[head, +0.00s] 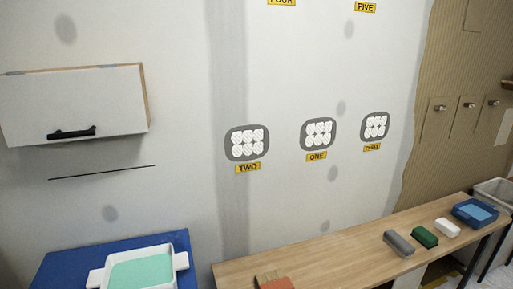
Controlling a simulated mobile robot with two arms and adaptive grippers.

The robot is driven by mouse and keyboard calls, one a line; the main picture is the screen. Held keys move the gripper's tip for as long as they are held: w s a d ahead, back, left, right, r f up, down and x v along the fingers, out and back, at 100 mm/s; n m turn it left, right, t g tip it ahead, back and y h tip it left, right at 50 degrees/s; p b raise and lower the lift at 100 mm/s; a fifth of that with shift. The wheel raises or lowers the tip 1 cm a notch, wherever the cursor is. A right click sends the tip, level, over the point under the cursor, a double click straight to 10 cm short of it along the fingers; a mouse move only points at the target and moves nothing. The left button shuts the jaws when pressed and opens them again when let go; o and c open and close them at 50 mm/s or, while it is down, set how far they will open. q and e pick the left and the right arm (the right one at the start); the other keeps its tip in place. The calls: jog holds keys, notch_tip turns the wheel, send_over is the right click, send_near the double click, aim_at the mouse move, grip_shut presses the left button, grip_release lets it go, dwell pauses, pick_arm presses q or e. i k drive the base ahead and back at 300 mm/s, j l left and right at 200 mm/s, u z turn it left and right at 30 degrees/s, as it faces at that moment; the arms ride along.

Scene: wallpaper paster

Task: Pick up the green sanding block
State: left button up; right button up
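The green sanding block (424,237) lies on the wooden bench (330,254) toward its right part. It sits between a grey block (398,243) on its left and a white block (447,228) on its right, with small gaps between them. Neither of my grippers shows in the head view.
A blue tray (487,220) stands at the bench's right end, near a grey bin (493,190). An orange-red object (277,284) lies at the bench's front left. A white tray with green contents (110,280) stands on a blue surface (75,259). The bench's middle is clear.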

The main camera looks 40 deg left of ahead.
aim_at(426, 238)
jog(key=u, duration=0.3)
jog(key=i+l+u, duration=0.65)
jog(key=l, duration=0.2)
jog(key=l+u, duration=0.25)
jog(key=i+l, duration=0.1)
jog(key=l, duration=0.25)
jog(key=i+l, duration=0.15)
jog(key=l, duration=0.25)
jog(key=i+l, duration=0.1)
jog(key=l, duration=0.25)
jog(key=i+l, duration=0.1)
jog(key=l, duration=0.3)
jog(key=i+l+u, duration=0.1)
jog(key=l, duration=0.25)
